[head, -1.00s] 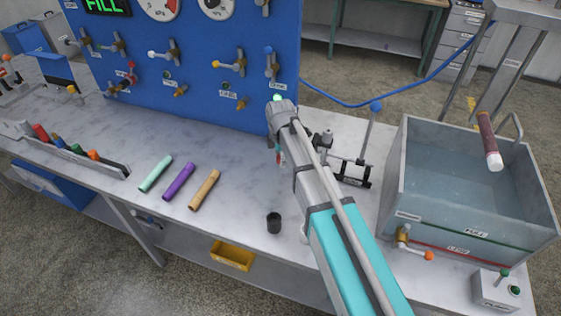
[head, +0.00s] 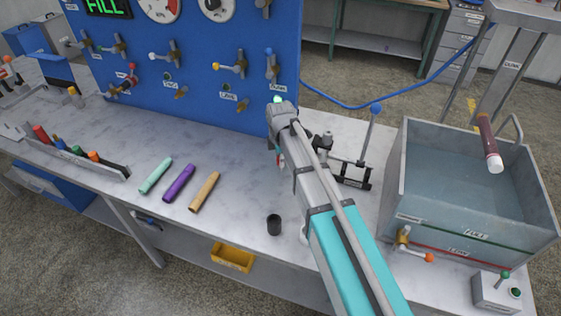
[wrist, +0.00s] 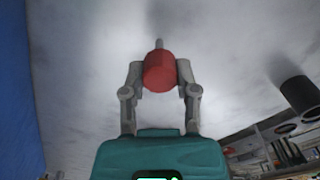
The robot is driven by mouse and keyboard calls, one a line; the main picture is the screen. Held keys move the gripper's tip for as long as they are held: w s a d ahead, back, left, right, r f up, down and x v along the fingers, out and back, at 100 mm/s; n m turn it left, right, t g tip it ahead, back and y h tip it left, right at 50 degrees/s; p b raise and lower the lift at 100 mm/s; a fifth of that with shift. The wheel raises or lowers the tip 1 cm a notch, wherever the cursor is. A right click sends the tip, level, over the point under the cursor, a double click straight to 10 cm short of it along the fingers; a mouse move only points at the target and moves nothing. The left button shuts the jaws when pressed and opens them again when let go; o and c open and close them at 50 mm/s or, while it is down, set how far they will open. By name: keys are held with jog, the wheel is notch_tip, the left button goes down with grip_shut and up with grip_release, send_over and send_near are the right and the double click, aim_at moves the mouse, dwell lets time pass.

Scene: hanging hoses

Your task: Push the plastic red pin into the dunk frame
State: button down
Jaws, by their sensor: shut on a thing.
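The red pin (wrist: 159,72) is between the two fingers of my gripper (wrist: 160,80) in the wrist view. Its round red end faces the camera and a thin grey tip shows beyond it. In the head view my gripper (head: 278,158) is over the bench in front of the blue panel, mostly hidden by my own arm; only a bit of red shows there. The dunk frame (head: 512,66) is a grey metal frame standing at the tank on the right, well away from my gripper. A dark red hose with a white end (head: 488,143) hangs from it over the tank.
The grey tank (head: 470,215) holds water at the bench's right end. A clamp stand with a blue-knobbed lever (head: 368,140) is between my arm and the tank. The blue panel (head: 200,60) rises behind.

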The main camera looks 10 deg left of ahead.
jog(key=shift+r, duration=0.2)
notch_tip(320, 180, up, 2)
jog(key=shift+r+p, duration=0.1)
jog(key=shift+p, duration=1.15)
jog(key=s+d+r+p, duration=0.8)
jog(key=s+r+p, duration=0.2)
jog(key=s, duration=0.1)
jog(key=shift+s+r, duration=0.25)
jog(key=shift+a, duration=0.1)
